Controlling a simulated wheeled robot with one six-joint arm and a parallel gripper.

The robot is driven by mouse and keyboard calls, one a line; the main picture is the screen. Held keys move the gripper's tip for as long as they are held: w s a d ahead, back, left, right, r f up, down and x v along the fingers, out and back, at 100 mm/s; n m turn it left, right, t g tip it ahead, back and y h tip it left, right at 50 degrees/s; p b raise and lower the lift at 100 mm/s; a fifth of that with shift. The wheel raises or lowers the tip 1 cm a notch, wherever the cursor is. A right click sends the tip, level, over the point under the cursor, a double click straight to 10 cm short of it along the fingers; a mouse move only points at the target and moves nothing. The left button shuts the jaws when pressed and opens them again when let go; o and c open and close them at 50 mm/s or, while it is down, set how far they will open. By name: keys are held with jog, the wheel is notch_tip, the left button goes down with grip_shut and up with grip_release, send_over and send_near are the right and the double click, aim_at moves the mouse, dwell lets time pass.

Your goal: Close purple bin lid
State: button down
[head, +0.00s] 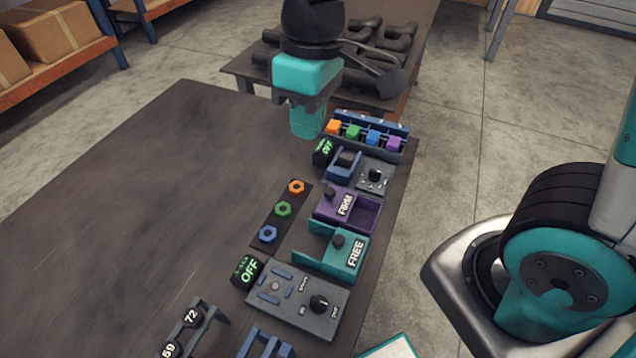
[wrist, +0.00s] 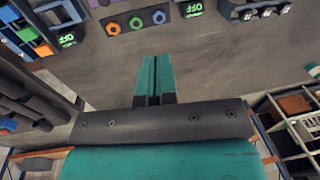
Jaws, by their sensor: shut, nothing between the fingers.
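The purple bin (head: 370,216) sits near the right edge of the table in the head view. Its lid (head: 331,205), with a dark knob and a white-lettered label, lies toward the bin's left side. The right part of the bin shows as an open compartment. My gripper (head: 306,134) is shut and empty, above the table up and left of the bin, well apart from it. The wrist view shows its teal fingers (wrist: 155,76) pressed together over bare tabletop. In that view the purple bin is mostly cut off at the top edge.
A teal bin (head: 350,262) with a FREE label stands just below the purple one. A rack (head: 398,128) with coloured blocks stands above. A strip with nuts (head: 284,209) lies left, and a switch panel (head: 297,301) below. The left of the table (head: 150,190) is clear.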

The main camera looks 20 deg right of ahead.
jog(key=w+a+f+n+h, duration=0.1)
jog(key=w+f+h, duration=0.1)
jog(key=w+f, duration=0.4)
jog(key=n+g+h+p, duration=0.2)
jog(key=h+p, duration=0.1)
jog(key=p, duration=0.2)
send_near(323, 199)
jog(key=f, duration=0.1)
jog(key=a+f, duration=0.1)
jog(key=f, duration=0.2)
jog(key=shift+w+a+f, duration=0.2)
jog(key=shift+w+a, duration=0.15)
jog(key=shift+a, duration=0.05)
jog(key=shift+s+d+p, duration=0.5)
jog(key=shift+d, duration=0.3)
jog(key=shift+s+d+p, duration=0.45)
jog(key=shift+s+d, duration=0.05)
jog(key=shift+d, duration=0.3)
